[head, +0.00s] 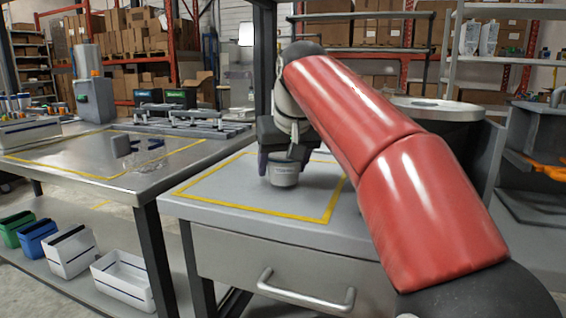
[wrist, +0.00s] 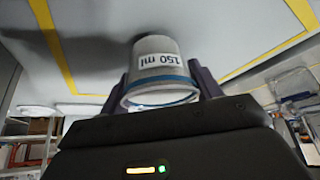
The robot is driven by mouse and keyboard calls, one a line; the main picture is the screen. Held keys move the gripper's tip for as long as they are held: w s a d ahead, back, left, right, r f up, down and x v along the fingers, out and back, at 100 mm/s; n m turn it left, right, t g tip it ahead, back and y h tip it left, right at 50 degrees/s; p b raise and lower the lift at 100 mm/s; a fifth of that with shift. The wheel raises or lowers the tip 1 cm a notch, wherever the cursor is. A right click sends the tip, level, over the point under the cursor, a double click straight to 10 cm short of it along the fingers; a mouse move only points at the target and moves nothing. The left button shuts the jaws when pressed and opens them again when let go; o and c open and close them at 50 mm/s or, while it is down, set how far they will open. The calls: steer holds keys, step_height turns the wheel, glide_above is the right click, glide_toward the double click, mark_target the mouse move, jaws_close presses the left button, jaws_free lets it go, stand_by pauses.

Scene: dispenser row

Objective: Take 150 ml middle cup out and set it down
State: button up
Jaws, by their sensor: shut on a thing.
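The 150 ml cup (wrist: 158,68) is pale grey with a blue band, and its label shows upside down in the wrist view. In the head view the cup (head: 284,174) is at the grey worktop, inside a yellow taped outline (head: 255,208). My gripper (head: 279,160) comes down over it from above and is shut on it, with a dark finger on each side in the wrist view (wrist: 160,85). The cup looks upright. I cannot tell whether its base touches the worktop.
A drawer with a metal handle (head: 306,292) is below the worktop. Bins (head: 70,250) stand low at left. The worktop around the cup is clear.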

steer(key=shift+f+b, duration=0.3)
steer(key=shift+f, duration=0.15)
steer(key=o, duration=1.3)
steer(key=shift+c, duration=0.2)
